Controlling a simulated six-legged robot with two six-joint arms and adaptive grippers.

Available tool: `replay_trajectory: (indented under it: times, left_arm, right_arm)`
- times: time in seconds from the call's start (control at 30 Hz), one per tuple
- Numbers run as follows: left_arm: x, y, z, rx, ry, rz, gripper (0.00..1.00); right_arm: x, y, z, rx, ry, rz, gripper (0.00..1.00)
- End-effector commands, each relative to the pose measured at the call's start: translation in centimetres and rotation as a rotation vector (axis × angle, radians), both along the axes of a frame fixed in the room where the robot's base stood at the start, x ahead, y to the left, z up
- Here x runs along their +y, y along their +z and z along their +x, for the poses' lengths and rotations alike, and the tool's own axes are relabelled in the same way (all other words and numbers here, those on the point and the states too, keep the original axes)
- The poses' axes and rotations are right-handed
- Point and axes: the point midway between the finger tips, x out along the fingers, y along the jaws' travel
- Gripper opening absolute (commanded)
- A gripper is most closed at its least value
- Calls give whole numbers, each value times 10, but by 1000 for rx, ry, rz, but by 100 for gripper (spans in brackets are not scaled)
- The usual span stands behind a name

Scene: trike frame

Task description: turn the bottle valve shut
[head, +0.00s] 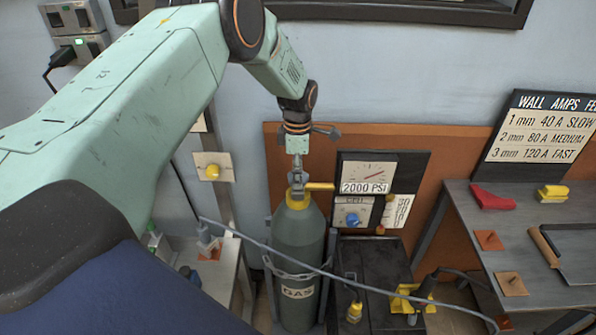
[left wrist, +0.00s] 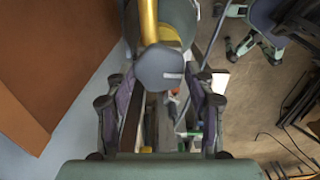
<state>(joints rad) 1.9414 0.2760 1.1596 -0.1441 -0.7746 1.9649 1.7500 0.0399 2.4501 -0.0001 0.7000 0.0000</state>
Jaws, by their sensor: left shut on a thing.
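The dark green gas bottle (head: 298,240) stands upright, chained, with a "GAS" label and a yellow collar (head: 298,200). The bottle valve (head: 296,180) is at its top, with a yellow pipe (head: 320,187) to the right. My left gripper (head: 297,165) is over the bottle top, coming from above. In the left wrist view, the valve's grey rounded knob (left wrist: 160,70) sits between the fingers of my left gripper (left wrist: 163,78), which is shut on it. My right gripper is not in view.
A panel with a "2000 PSI" gauge (head: 367,178) and blue knob (head: 352,218) stands close right of the bottle. A hose (head: 375,285) crosses in front of the bottle.

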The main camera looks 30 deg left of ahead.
Motion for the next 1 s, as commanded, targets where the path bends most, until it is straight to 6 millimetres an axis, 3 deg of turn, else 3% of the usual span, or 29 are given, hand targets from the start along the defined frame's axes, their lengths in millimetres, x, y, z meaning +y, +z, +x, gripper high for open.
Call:
replay_trajectory:
  times: [0.37,1.0]
  left_arm:
    - [-2,0,0,0,-108,-2,22]
    - [-2,-1,1,1,-688,-4,22]
  right_arm:
    - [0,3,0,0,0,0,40]
    - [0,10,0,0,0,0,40]
